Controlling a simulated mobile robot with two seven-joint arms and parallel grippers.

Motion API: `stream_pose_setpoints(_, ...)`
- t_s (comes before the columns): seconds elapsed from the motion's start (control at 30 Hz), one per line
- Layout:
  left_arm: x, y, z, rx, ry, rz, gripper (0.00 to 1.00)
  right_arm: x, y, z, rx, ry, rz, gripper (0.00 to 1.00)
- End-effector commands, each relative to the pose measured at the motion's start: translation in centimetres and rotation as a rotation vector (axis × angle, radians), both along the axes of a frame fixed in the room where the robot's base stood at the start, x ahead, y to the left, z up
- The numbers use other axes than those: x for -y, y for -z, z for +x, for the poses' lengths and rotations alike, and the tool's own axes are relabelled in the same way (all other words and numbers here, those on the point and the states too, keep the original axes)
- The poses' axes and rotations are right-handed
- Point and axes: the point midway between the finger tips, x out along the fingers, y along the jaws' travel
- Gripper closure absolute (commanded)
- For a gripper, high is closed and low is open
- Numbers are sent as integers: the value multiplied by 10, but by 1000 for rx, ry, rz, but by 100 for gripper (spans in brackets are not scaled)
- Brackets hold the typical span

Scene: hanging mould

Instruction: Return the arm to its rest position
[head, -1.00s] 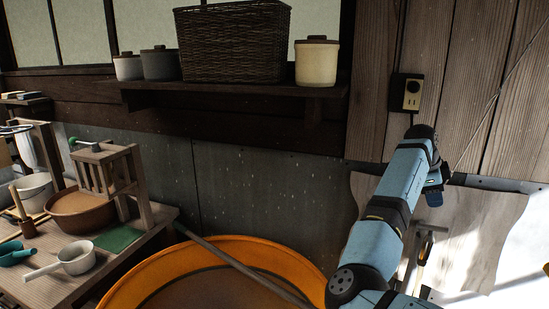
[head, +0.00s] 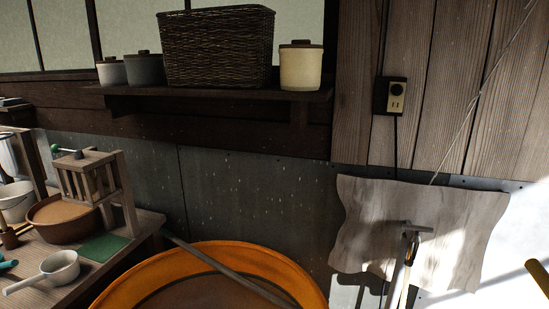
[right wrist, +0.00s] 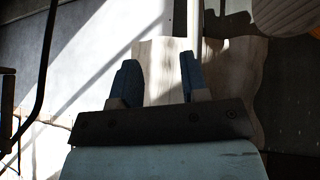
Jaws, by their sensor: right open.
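My right gripper (right wrist: 158,80) shows in the right wrist view with its two blue fingers apart and nothing between them. A pale wooden board with wavy edges (right wrist: 160,58) lies beyond the fingers, apart from them as far as I can tell. In the head view neither gripper shows. There the wavy wooden board (head: 370,225) is at the right, against the lower wall, with a grey-headed tool (head: 412,229) upright in front of it.
A large orange tub (head: 285,262) with a grey pole (head: 225,268) across it stands at bottom centre. A wooden workbench (head: 148,228) with a pan and a wooden press is at left. A shelf (head: 220,97) holds a basket and jars. A wall outlet (head: 395,96) is at right.

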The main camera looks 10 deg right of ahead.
Motion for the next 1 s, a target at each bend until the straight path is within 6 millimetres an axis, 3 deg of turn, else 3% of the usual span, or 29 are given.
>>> stream_pose_setpoints(0.03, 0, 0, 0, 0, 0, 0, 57, -18, 10, -22, -39, -97, 6, 59)
stream_pose_setpoints(0.2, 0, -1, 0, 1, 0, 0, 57, -74, 29, -80, -133, -387, 57, 59)
stream_pose_setpoints(0.6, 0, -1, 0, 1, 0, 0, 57, -161, 34, -188, -253, -822, 213, 59)
stream_pose_setpoints(0.7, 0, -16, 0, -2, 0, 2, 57, -165, 37, -167, -177, -831, 193, 59)
stream_pose_setpoints(1.0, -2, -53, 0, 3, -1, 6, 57, -189, 54, -134, 61, -894, 153, 59)
